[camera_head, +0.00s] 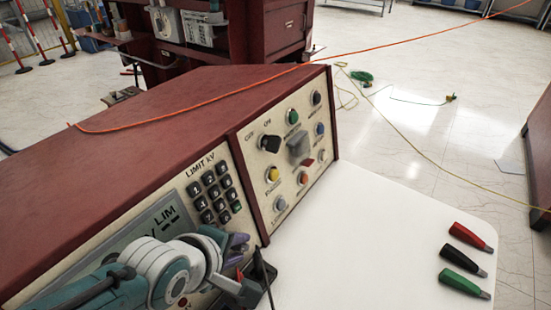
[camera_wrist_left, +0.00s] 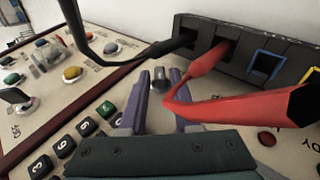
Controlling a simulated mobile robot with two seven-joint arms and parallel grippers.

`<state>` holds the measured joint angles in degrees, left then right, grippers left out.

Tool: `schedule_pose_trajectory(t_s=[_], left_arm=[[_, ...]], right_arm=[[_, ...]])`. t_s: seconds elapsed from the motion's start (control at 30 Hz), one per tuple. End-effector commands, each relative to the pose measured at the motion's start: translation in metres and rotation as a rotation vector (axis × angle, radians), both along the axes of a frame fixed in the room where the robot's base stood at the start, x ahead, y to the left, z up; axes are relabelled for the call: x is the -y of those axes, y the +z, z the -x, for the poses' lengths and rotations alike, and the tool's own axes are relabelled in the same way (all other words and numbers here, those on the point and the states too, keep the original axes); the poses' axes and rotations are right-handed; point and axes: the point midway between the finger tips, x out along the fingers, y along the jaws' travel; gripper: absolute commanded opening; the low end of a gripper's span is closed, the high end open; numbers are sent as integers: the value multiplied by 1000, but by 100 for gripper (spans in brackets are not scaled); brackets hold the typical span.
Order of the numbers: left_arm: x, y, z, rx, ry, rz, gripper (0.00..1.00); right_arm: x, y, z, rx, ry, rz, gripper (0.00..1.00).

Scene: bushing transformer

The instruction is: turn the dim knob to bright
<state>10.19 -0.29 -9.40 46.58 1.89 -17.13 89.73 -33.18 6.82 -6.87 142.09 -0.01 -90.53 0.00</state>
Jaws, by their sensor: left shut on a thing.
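A red console (camera_head: 160,120) has a sloped cream panel with a keypad, a display and several coloured buttons. My left gripper (camera_head: 241,252) is low on the panel, below the keypad. In the left wrist view its two purple fingers (camera_wrist_left: 157,88) are shut on a small dark round knob (camera_wrist_left: 158,80). The gripper hides this knob in the head view. I cannot read a dim or bright mark beside it. My right gripper is not in view.
In the left wrist view a black socket block (camera_wrist_left: 250,55) with a red plug lead (camera_wrist_left: 230,108) and a black lead (camera_wrist_left: 105,48) is close to the fingers. A red handle (camera_head: 467,235) and a green handle (camera_head: 462,283) lie on the white tabletop (camera_head: 370,230).

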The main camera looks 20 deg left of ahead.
Motion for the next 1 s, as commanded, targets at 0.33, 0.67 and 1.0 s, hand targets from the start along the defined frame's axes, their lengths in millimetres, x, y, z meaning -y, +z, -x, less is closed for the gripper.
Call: schedule_pose_trajectory(t_s=[0.33, 0.67, 1.0], left_arm=[[0, 3, -2, -55, -10, -21, 0], [-1, 1, -2, -116, -28, -42, 0], [-1, 2, -2, -113, -28, -43, 46]], right_arm=[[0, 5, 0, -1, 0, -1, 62], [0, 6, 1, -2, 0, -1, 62], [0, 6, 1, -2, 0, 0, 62]])
